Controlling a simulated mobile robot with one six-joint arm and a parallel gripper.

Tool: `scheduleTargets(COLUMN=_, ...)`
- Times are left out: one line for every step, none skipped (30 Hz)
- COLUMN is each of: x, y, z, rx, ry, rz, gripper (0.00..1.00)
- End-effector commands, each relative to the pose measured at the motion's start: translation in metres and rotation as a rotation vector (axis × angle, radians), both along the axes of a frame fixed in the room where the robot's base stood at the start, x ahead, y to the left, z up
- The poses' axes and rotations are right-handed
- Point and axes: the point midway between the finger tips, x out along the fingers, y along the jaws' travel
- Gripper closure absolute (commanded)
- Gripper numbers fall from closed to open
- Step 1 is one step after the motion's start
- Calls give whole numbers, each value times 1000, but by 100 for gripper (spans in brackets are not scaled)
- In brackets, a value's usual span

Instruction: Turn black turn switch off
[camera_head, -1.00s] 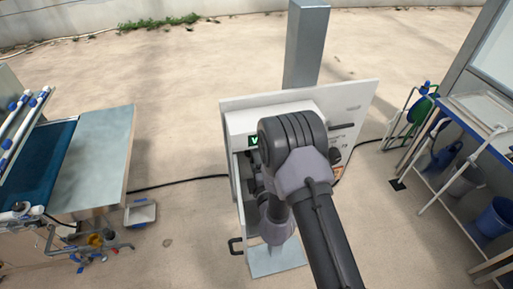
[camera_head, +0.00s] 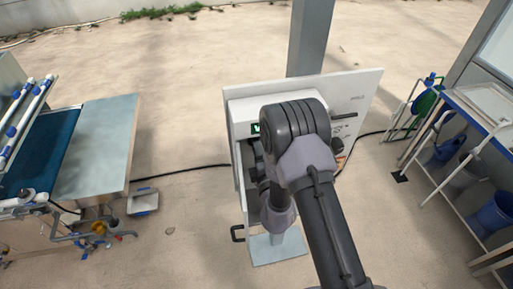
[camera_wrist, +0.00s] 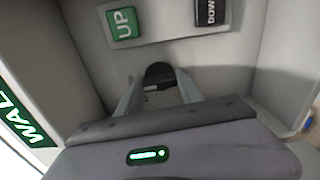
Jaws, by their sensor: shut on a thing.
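The knob's lower part is partly hidden between the fingers. In the head view my arm hides the switch and the fingers, which are at the front of the white control box (camera_head: 240,116).
Grey side walls frame the panel. A table (camera_head: 107,145) stands left, a shelf rack (camera_head: 440,190) right. Black cables cross the floor.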

Motion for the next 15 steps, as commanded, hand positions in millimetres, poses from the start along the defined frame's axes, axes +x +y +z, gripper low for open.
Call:
scheduleTargets(x=0, y=0, z=0, rx=-23, ry=-8, rz=-2, gripper=97)
scheduleTargets(x=0, y=0, z=0, rx=-41, ry=-14, rz=-2, gripper=97)
scheduleTargets(x=1, y=0, z=0, rx=-68, ry=-22, rz=-2, gripper=97)
scheduleTargets(x=1, y=0, z=-1, rx=-90, ry=-28, rz=-2, gripper=97)
scheduleTargets(x=1, y=0, z=-1, rx=-114, ry=-35, rz=-2, gripper=97)
scheduleTargets(x=1, y=0, z=-1, rx=-147, ry=-45, rz=-2, gripper=97)
scheduleTargets(x=1, y=0, z=0, rx=-173, ry=-52, rz=-2, gripper=97)
scheduleTargets(x=1, y=0, z=0, rx=-200, ry=-60, rz=-2, gripper=97)
scheduleTargets(x=1, y=0, z=0, rx=-237, ry=-70, rz=-2, gripper=97)
scheduleTargets(x=1, y=0, z=0, rx=-264, ry=-78, rz=-2, gripper=97)
scheduleTargets(x=1, y=0, z=0, rx=-292, ry=-86, rz=-2, gripper=97)
scheduleTargets(x=1, y=-1, z=-1, rx=-328, ry=-97, rz=-2, gripper=97)
scheduleTargets(x=1, y=-1, z=-1, rx=-356, ry=-105, rz=-3, gripper=97)
scheduleTargets(x=1, y=-1, z=0, rx=-383, ry=-113, rz=-3, gripper=97)
scheduleTargets(x=1, y=-1, z=0, rx=-419, ry=-123, rz=-3, gripper=97)
